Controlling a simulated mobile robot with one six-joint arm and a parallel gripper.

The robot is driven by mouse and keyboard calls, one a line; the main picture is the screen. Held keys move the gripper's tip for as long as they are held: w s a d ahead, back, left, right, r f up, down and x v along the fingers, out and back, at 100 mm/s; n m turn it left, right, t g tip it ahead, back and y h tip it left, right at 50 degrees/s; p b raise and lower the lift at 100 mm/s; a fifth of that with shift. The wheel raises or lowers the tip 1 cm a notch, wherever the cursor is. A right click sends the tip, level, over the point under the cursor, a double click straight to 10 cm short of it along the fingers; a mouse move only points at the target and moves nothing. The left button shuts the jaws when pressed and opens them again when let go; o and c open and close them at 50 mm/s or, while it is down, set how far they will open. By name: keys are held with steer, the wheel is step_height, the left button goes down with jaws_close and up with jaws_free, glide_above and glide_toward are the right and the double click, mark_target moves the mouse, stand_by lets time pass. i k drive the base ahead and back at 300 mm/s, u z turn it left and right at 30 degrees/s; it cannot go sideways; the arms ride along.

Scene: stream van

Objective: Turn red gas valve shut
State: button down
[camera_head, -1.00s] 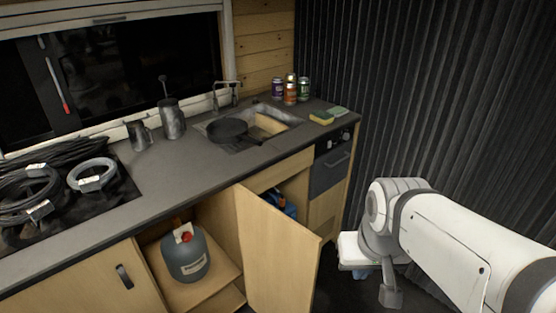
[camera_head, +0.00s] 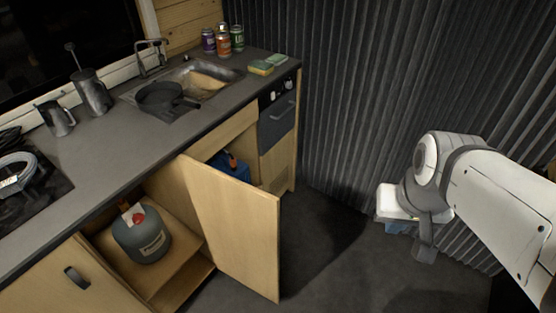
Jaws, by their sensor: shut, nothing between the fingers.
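The red gas valve (camera_head: 138,219) sits on top of a grey gas bottle (camera_head: 141,240) at the lower left. A white tag hangs beside the valve. The bottle stands upright inside an open cabinet under the counter. My gripper (camera_head: 424,252) hangs at the end of my arm on the right, over the dark floor. It looks shut and empty, far from the valve. Its fingertips are small and partly unclear.
An open wooden cabinet door (camera_head: 232,228) stands out between the bottle and my arm. A blue container (camera_head: 232,167) sits behind it. A pan (camera_head: 165,98), sink and cans are on the counter (camera_head: 110,145). The floor (camera_head: 325,245) right of the door is clear.

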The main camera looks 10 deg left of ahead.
mark_target(138, 218)
steer(key=z, duration=0.2)
steer(key=i, duration=2.25)
steer(key=z, duration=4.95)
steer(key=i, duration=0.1)
steer(key=z, duration=3.5)
